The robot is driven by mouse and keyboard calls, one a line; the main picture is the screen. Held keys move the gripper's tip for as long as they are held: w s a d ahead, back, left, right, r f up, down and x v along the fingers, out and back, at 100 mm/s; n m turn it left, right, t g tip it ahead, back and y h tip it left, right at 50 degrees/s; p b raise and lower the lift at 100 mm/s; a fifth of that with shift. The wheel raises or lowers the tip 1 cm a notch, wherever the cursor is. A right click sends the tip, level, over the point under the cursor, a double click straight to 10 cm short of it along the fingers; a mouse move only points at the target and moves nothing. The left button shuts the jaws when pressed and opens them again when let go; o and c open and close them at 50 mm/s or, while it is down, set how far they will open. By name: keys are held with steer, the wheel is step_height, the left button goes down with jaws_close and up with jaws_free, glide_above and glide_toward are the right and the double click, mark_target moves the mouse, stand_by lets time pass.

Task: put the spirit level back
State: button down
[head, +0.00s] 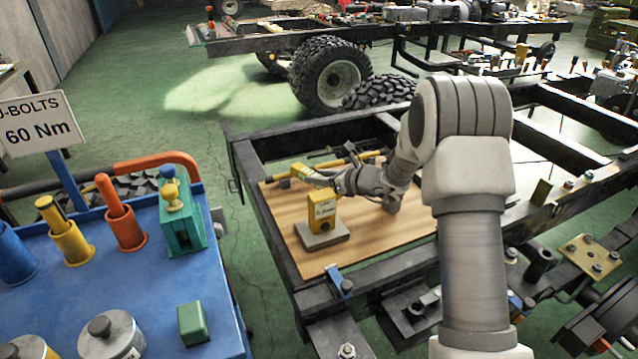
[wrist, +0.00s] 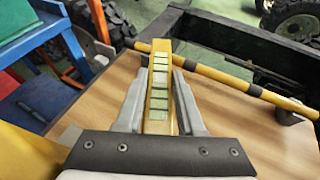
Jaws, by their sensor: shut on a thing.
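The spirit level appears to be a yellow bar with several pale green panels along its top (wrist: 159,100), and it also shows in the head view (head: 312,176). My gripper (head: 330,181) is shut on it, one grey finger along each side in the wrist view. The level is over the wooden board (head: 385,233); I cannot tell whether it touches the board. A yellow upright block with a label (head: 322,209) stands on a grey base (head: 323,238) on the board, close to my gripper.
A yellow rod (head: 338,163) runs across the board's far side, on a black chassis frame (head: 262,203). At left, a blue bench (head: 75,262) holds several handled tools in coloured cups, a green block with a yellow knob (head: 180,222), and a sign (head: 40,122).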

steer(key=shift+f, duration=0.45)
steer(key=shift+f+b, duration=0.35)
steer(key=c, duration=0.5)
jaws_free()
steer(key=shift+r+p, duration=0.45)
steer(key=shift+p, duration=0.05)
steer(key=p+v, duration=0.1)
steer(key=v, duration=0.5)
steer(key=p+v, duration=0.1)
steer(key=v, duration=0.5)
steer(key=shift+f, duration=0.25)
